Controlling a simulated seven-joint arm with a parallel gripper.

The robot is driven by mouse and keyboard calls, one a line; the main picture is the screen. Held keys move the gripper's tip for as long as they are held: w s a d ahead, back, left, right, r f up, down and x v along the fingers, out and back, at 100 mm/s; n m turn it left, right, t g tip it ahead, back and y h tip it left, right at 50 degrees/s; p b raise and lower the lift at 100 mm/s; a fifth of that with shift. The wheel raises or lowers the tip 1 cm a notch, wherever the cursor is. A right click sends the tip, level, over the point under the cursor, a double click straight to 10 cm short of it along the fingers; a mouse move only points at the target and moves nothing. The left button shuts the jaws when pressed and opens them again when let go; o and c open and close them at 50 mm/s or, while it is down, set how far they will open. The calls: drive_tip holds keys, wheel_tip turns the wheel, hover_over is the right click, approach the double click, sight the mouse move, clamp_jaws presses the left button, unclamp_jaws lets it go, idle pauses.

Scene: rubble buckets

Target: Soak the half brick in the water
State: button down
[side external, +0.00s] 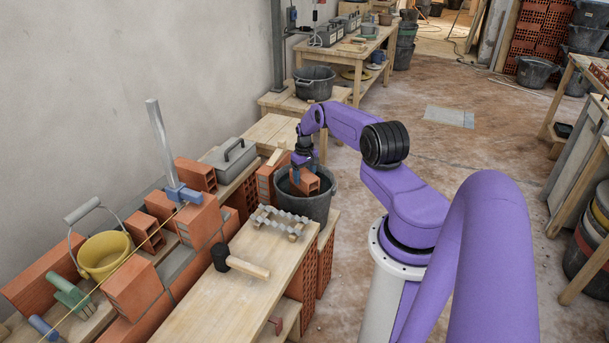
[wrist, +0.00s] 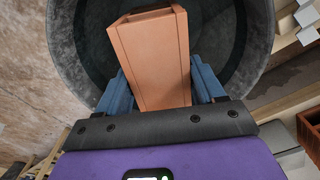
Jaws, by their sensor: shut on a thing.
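The half brick (side external: 305,181), orange-red and hollow at one end, is held by my gripper (side external: 302,170) over the mouth of a dark bucket (side external: 316,208). In the wrist view the half brick (wrist: 150,60) sits between the two blue fingers of my gripper (wrist: 158,85), which press on its sides. The same bucket (wrist: 255,40) shows around and below the brick in that view. Its inside is dark, and I cannot make out the water surface or whether the brick touches it.
A wooden bench (side external: 225,300) with a black mallet (side external: 240,263) and a metal rack (side external: 282,222) stands in front of the bucket. A brick wall piece with a yellow bucket (side external: 103,257) is at left. Another dark bucket (side external: 315,83) stands behind.

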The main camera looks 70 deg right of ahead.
drive_tip(key=shift+r, duration=0.2)
idle(0.3)
wheel_tip(320, 180, up, 11)
idle(1.1)
idle(0.8)
drive_tip(key=shift+r, duration=1.95)
drive_tip(key=w+a+r+n, duration=0.1)
drive_tip(key=w+a+r, duration=0.25)
drive_tip(key=a, duration=0.45)
drive_tip(key=w+a+r+n, duration=0.15)
drive_tip(key=a+r, duration=0.25)
drive_tip(key=a, duration=0.4)
drive_tip(key=w+a+r+n, duration=0.1)
drive_tip(key=w+a+r, duration=0.25)
drive_tip(key=a, duration=0.45)
drive_tip(key=s+a+r, duration=0.2)
drive_tip(key=s+a, duration=0.1)
drive_tip(key=a, duration=0.4)
drive_tip(key=s+a+r+n, duration=0.1)
drive_tip(key=s+a+r, duration=0.1)
drive_tip(key=a, duration=0.6)
drive_tip(key=s+a+r+n, duration=0.1)
drive_tip(key=s+a+r, duration=0.1)
drive_tip(key=s+a, duration=0.3)
drive_tip(key=shift+a+r, duration=0.3)
drive_tip(key=shift+a, duration=0.95)
